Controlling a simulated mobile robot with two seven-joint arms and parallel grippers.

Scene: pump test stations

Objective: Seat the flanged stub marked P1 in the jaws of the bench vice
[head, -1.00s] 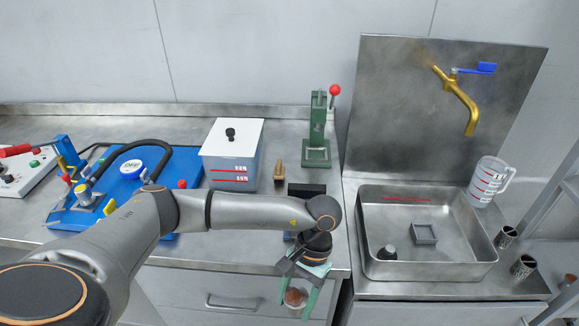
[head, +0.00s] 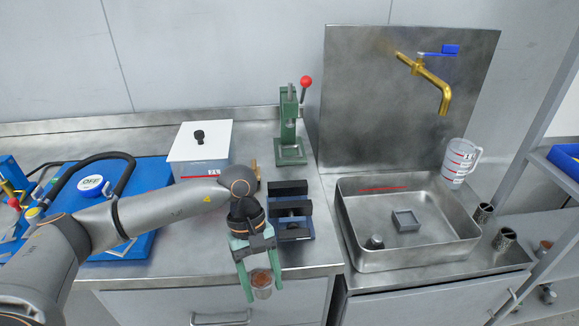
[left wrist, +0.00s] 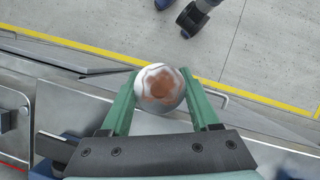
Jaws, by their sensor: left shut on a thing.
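My left gripper (head: 259,284) has green fingers shut on a round, capped stub (head: 262,291) with a rust-brown and whitish end. The stub also shows between the fingers in the left wrist view (left wrist: 160,88). No P1 mark is readable on it. The gripper points down and holds the stub in front of the bench's front edge, clear of the bench vice. The bench vice (head: 291,231), with a blue base and dark jaws, stands on the bench just behind and right of the gripper. Its jaws look apart. My right gripper is not in view.
A green press (head: 289,135) with a red knob stands behind the vice. A white-lidded box (head: 200,142) and blue pump station (head: 135,180) are at left. A steel basin (head: 410,250) with a small grey square block is at right. A jug (head: 459,163) stands beyond it.

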